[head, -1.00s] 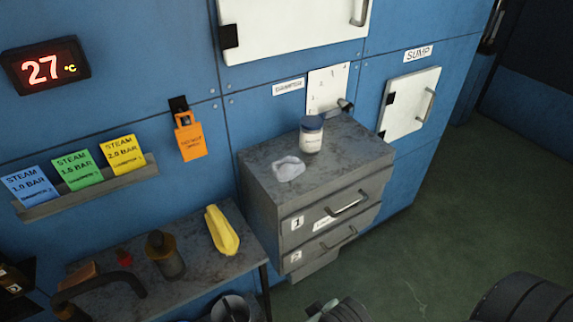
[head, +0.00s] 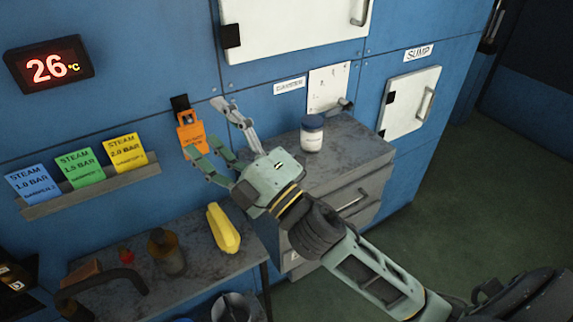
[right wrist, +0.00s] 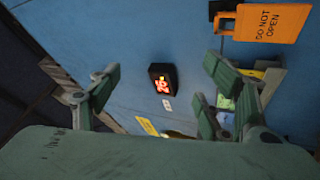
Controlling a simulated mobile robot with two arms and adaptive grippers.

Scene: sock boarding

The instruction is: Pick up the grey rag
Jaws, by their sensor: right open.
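The grey rag lies hidden from view now; earlier it showed as a pale crumpled cloth on top of the grey drawer cabinet (head: 358,148), left of the white jar (head: 312,134). My right gripper (head: 204,128) is raised in front of the cabinet, and its body covers the rag's spot. Its fingers are spread, empty, and point up and left towards the blue wall near the orange tag (head: 191,138). In the right wrist view the open fingers (right wrist: 155,92) frame the blue wall and the temperature display (right wrist: 162,79); no rag shows there. My left gripper is not in view.
A grey table (head: 198,268) stands left of the cabinet, bearing a yellow object (head: 223,229) and a dark bottle-like item (head: 167,251). A rack (head: 95,190) of steam cards hangs on the wall. The floor (head: 440,215) at right is clear.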

